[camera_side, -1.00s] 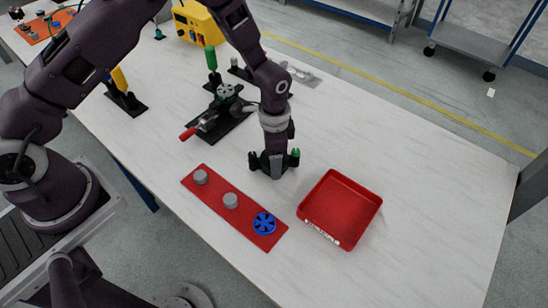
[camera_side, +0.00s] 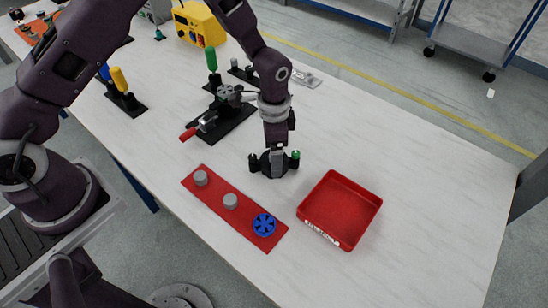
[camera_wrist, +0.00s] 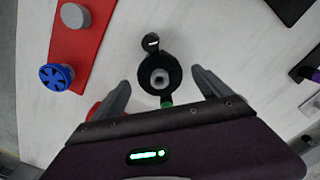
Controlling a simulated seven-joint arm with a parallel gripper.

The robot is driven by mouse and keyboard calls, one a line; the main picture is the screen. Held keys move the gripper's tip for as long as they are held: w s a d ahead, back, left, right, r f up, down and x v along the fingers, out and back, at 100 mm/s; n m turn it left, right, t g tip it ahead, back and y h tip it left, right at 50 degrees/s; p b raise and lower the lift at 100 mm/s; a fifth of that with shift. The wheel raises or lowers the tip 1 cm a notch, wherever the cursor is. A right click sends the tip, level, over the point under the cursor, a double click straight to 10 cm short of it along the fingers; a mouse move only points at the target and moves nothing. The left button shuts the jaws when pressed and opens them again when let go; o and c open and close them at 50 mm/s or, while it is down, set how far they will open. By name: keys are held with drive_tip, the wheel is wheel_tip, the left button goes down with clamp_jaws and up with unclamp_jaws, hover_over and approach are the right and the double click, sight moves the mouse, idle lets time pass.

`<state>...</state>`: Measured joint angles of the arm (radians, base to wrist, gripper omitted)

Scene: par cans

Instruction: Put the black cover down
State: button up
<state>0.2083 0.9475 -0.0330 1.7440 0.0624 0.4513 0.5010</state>
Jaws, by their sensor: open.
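My gripper (camera_side: 277,156) is right above the cover. In the wrist view my gripper (camera_wrist: 160,76) is open, with one finger on each side of the disc and a gap to both. The grey finger hides part of the cover in the side view.
A red mat (camera_side: 213,205) with two grey knobs and a blue wheel (camera_side: 264,224) lies to the left. A red tray (camera_side: 340,205) stands close to the right. Behind is a black fixture with a red handle (camera_side: 188,134). The table's right side is clear.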

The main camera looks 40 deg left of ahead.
wheel_tip(320, 180, up, 10)
drive_tip(key=f, duration=0.1)
wheel_tip(320, 180, up, 9)
drive_tip(key=n+t, duration=0.1)
drive_tip(key=n, duration=0.1)
hover_over(260, 160)
drive_tip(key=s+a+r+n+t, duration=0.2)
drive_tip(key=s+a+r+n, duration=0.15)
drive_tip(key=s+r, duration=0.55)
drive_tip(key=s+a+r+n+t, duration=0.1)
drive_tip(key=s+r, duration=0.1)
drive_tip(key=s, duration=0.4)
drive_tip(key=s+a+r+n+t, duration=0.1)
drive_tip(key=s+a+n, duration=0.1)
drive_tip(key=s, duration=0.5)
drive_tip(key=shift+s+r+t, duration=0.3)
drive_tip(key=shift+r, duration=0.1)
